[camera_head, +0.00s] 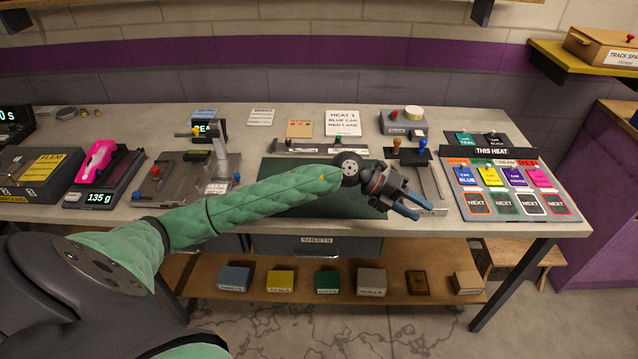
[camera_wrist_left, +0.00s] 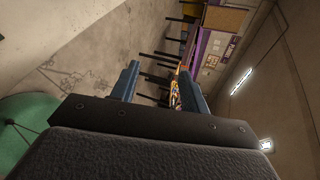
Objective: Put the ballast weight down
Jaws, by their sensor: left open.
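My left gripper (camera_head: 419,207) is over the right part of the workbench, near the front edge, past the right side of the green mat (camera_head: 340,208). Its blue fingers are apart. In the left wrist view the gripper (camera_wrist_left: 160,78) is open, with nothing held between the fingers. I cannot pick out the ballast weight for certain. Small brass-coloured pieces (camera_head: 90,113) stand at the back left of the bench, well away from the gripper; I cannot tell whether one is a ballast weight. My right gripper is not in view.
A pink car (camera_head: 97,160) sits on a scale (camera_head: 100,196) reading 135 g. Two stamps (camera_head: 422,147) stand just behind my left gripper. A heat board (camera_head: 505,207) with coloured cards lies to its right. Much of the green mat is bare. Labelled boxes (camera_head: 327,281) fill a lower shelf.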

